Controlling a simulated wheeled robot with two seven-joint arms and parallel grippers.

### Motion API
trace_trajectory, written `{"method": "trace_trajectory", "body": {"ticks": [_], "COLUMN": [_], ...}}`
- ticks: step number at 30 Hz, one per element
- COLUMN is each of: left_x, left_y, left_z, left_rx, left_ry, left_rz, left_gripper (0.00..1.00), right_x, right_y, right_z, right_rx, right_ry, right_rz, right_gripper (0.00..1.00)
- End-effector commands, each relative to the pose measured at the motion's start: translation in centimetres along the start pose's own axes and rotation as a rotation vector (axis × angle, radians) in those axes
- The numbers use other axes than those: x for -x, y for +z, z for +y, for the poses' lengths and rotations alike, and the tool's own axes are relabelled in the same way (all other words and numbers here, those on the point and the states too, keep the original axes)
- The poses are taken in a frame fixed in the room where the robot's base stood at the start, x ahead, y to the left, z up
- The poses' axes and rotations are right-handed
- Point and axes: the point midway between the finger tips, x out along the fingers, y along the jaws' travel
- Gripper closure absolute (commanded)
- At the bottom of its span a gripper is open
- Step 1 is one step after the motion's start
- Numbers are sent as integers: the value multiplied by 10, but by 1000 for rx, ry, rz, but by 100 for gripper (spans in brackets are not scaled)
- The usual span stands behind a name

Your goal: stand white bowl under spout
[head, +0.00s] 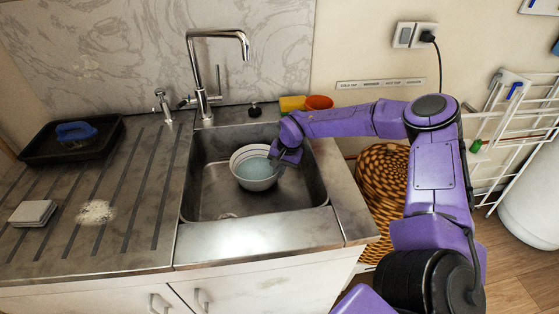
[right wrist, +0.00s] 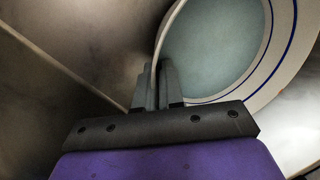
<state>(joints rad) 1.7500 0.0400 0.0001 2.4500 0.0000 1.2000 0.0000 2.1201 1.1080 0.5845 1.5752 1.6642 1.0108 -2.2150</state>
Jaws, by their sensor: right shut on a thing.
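The white bowl (head: 256,182) is inside the sink, in its right half, with a pale blue-green inside and dark rings near the rim. My right gripper (head: 276,160) is shut on the bowl's right rim; the bowl looks roughly upright. In the right wrist view, the fingers (right wrist: 158,88) pinch the wall of the bowl (right wrist: 215,45). The chrome faucet's spout (head: 244,48) arches above the sink, behind the bowl and higher than it. I cannot tell whether the bowl touches the sink floor. My left gripper is not in view.
The steel sink (head: 205,205) has walls all round and a drain at its front. A black tray (head: 40,150) with a blue-handled brush lies on the left drainboard, with grey tiles (head: 33,213) nearer.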

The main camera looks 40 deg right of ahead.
Motion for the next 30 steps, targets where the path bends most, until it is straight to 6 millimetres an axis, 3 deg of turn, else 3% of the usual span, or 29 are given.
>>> {"method": "trace_trajectory", "body": {"ticks": [25,27,28,30], "left_x": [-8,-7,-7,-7], "left_y": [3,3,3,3], "left_z": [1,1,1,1], "left_rx": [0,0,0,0], "left_ry": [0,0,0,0], "left_rz": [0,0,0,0], "left_gripper": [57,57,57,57], "right_x": [-9,-8,-8,-8], "right_y": [0,0,0,0], "right_z": [2,1,1,2], "right_rx": [0,0,0,0], "right_ry": [-3,-3,-3,-2], "right_rz": [1,2,1,1], "right_gripper": [100,70,63,63]}}
